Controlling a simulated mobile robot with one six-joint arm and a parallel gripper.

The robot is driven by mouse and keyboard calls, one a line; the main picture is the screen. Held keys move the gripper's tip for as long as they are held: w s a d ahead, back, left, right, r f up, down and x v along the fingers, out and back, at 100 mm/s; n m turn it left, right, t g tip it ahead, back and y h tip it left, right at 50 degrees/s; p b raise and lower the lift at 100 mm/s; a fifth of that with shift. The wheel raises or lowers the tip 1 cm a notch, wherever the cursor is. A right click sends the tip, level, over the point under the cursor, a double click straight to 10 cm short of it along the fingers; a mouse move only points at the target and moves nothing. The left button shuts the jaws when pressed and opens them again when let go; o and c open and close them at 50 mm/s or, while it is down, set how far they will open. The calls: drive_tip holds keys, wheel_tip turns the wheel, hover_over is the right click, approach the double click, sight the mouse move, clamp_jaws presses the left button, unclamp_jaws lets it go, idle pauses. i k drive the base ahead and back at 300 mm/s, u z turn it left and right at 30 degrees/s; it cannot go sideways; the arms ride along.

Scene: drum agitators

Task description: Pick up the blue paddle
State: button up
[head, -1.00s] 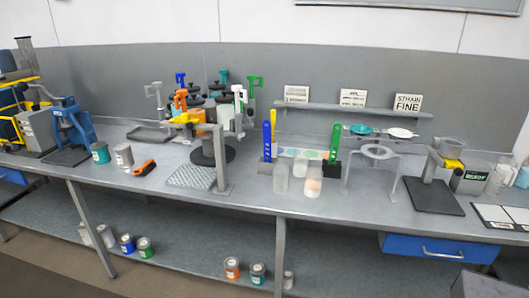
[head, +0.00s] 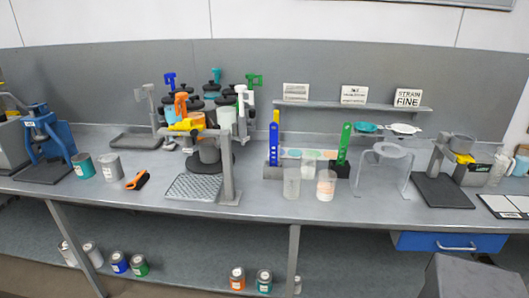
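A blue paddle (head: 273,146), a tall flat strip with a row of holes, stands upright on the bench in the head view. Its foot is at a grey holder (head: 275,172) left of the clear cups. A yellow strip (head: 276,117) shows behind its top. A green strip with holes (head: 343,146) stands apart to its right. A separate blue lever-like piece (head: 169,79) tops the drum group farther left. My gripper is not in view.
Clear cups (head: 292,182) stand close in front and right of the paddle. A grey post stand (head: 228,165) and perforated tray (head: 194,188) are to its left. A clear ring stand (head: 386,172) is right. A grey block (head: 475,280) fills the lower right corner.

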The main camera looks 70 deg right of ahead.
sight(273, 133)
drive_tip(key=i, duration=1.65)
drive_tip(key=z, duration=3.8)
drive_tip(key=i, duration=0.1)
drive_tip(key=u, duration=2.05)
drive_tip(key=k, duration=0.6)
drive_tip(key=z, duration=0.1)
